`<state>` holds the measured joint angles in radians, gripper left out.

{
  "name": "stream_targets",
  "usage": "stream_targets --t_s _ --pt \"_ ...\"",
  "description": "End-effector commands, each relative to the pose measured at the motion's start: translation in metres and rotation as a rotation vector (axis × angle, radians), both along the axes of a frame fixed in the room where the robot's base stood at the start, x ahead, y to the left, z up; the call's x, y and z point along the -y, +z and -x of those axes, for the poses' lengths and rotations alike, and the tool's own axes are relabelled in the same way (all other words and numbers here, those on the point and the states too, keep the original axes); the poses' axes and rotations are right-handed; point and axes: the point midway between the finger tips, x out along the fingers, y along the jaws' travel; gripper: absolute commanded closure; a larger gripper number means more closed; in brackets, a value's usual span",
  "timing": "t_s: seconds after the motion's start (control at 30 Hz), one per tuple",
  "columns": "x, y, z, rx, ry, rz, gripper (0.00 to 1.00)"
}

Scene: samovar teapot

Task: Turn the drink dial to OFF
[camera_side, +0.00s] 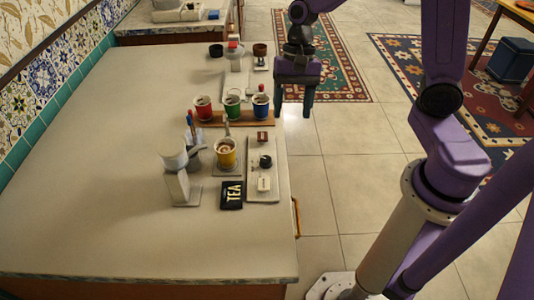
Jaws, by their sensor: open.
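A small black round knob (265,161), which looks like the drink dial, sits on a pale narrow panel (258,196) near the counter's right edge. Its pointer direction and any OFF mark are too small to read. On the same panel are a dark red piece (262,137) behind the knob and a small white piece (264,184) in front of it. My gripper (294,110) points down with its two fingers apart and nothing between them. It appears in the picture above and right of the knob, well apart from it.
A yellow cup (225,153) and a black TEA card (231,195) stand left of the panel, beside a whitish stand (180,185). Red (203,111), green (232,108) and blue (261,108) cups stand behind on a wooden tray (222,122). The counter's front (150,245) is clear.

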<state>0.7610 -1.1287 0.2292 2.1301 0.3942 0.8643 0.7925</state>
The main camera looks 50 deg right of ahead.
Motion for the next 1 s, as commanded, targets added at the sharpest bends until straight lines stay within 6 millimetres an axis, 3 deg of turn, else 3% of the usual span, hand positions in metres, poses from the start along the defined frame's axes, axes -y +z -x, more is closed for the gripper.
stream_targets --t_s 0.1,0.33,0.57,1.0 --pt "0.017 -0.012 -0.035 -0.067 -0.278 -0.014 0.39" --pt "0.041 -0.026 -0.07 -0.143 -0.594 -0.038 0.39" --pt "0.04 -0.038 -0.073 -0.157 -0.638 -0.042 0.39" --pt "0.012 -0.108 -0.066 -0.157 -0.633 -0.039 0.39"
